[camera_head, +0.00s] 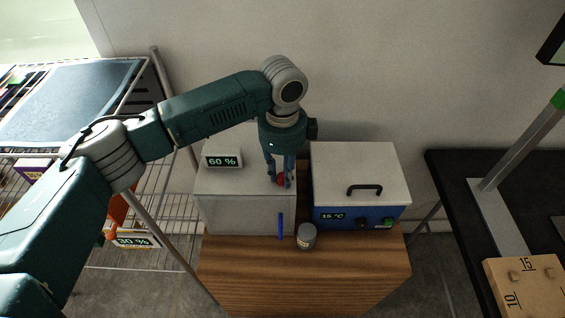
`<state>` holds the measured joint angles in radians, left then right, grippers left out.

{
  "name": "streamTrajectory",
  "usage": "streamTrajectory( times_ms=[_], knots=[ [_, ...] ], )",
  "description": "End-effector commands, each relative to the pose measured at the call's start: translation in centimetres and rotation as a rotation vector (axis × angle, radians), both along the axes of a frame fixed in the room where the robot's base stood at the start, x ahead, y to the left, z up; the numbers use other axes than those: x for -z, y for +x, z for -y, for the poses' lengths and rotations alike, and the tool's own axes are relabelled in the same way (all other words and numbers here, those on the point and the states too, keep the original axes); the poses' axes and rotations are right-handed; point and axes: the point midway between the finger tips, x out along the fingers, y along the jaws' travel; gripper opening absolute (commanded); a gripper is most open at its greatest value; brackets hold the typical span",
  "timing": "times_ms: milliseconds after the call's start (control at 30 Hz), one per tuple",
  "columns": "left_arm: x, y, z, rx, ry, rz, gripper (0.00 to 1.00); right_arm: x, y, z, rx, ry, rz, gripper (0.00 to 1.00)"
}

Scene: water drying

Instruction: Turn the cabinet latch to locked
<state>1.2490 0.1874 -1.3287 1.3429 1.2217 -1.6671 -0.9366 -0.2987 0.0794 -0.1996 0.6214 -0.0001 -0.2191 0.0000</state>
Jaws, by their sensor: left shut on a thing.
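The cabinet (220,212) is a pale grey box at the left of the wooden stand, with a display reading 60 % (222,158) on top. A small red round piece (282,181) shows at the cabinet's top right. My left gripper (279,178) reaches down from above and is shut on this red piece, its fingers hiding part of it. A blue upright bar (281,226) is on the cabinet's front, below the gripper. I cannot tell which of the two is the latch, or its setting. My right gripper is out of view.
A blue and white device (358,165) with a black handle and a 15 °C display stands right of the cabinet. A small grey jar (306,236) stands in front on the wooden top (330,275). A wire rack (165,195) is at left, a black table (465,200) at right.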

Motion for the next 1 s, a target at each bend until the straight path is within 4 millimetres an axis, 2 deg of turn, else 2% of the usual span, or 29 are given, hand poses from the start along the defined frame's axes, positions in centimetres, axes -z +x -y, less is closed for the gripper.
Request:
streamTrajectory(
  times_ms=[33,300,700,1000],
  knots=[
    [-0.8,-0.1,0.1,-0.046,-0.002,-0.003,0.00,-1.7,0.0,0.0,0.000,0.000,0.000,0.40],
    [-0.7,-0.1,0.1,-0.305,-0.001,-0.003,0.00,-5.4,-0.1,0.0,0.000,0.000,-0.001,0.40],
    [-0.7,0.0,0.1,-0.685,0.000,-0.001,0.00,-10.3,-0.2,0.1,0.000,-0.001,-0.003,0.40],
    [-0.6,0.0,0.1,-0.958,0.000,0.000,0.00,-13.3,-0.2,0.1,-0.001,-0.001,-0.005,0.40]
  ],
)
